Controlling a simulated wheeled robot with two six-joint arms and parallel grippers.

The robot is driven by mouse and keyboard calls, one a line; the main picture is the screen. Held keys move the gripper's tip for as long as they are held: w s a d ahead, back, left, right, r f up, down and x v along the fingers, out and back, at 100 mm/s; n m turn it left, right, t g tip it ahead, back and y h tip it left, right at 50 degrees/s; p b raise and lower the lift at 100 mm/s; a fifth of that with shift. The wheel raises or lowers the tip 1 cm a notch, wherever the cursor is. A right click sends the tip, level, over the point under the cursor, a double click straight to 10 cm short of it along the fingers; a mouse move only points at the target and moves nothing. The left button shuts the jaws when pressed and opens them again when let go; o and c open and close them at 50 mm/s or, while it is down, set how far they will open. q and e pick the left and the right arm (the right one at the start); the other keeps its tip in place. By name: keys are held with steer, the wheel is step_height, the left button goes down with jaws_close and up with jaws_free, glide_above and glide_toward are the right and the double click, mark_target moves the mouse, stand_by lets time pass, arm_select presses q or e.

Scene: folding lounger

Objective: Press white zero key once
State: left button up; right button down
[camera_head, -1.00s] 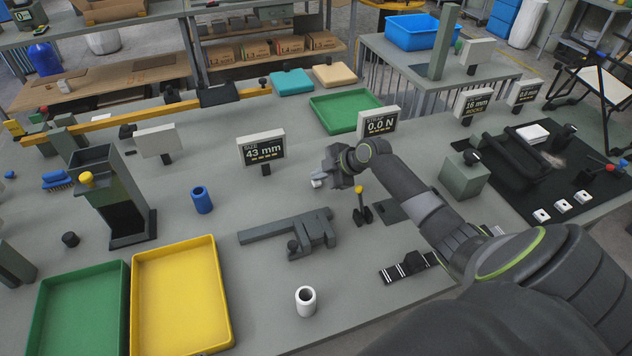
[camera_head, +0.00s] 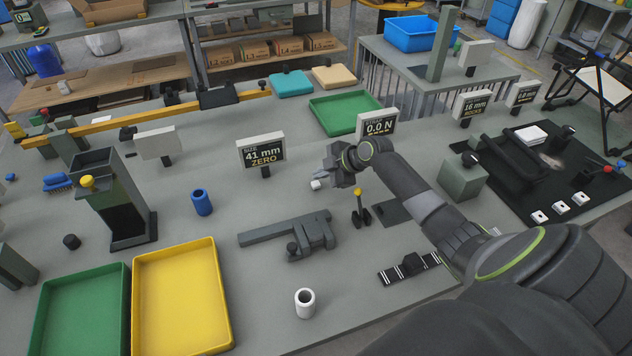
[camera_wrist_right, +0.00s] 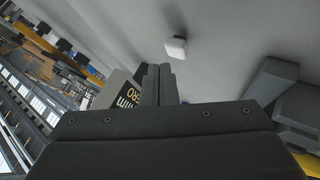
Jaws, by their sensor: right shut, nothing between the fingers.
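The small white key (camera_head: 316,185) sits on the grey table just left of my right gripper. In the right wrist view the white key (camera_wrist_right: 176,47) shows beyond the fingertips, with a gap in the picture. My right gripper (camera_head: 331,176) is shut and empty; its fingers (camera_wrist_right: 158,72) lie together in the wrist view. The size display (camera_head: 262,151) behind the key reads "41 mm" with "ZERO" below it. The grey caliper-like tool (camera_head: 290,230) lies in front of the key. My left gripper is not in view.
A blue ring (camera_head: 202,202) and a white ring (camera_head: 305,302) stand on the table. The strap display (camera_head: 377,126) reads 0.0 N. Green and yellow trays are front left.

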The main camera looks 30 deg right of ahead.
steer(key=shift+w+r, duration=0.1)
steer(key=shift+r+p, duration=1.75)
steer(key=shift+r, duration=0.7)
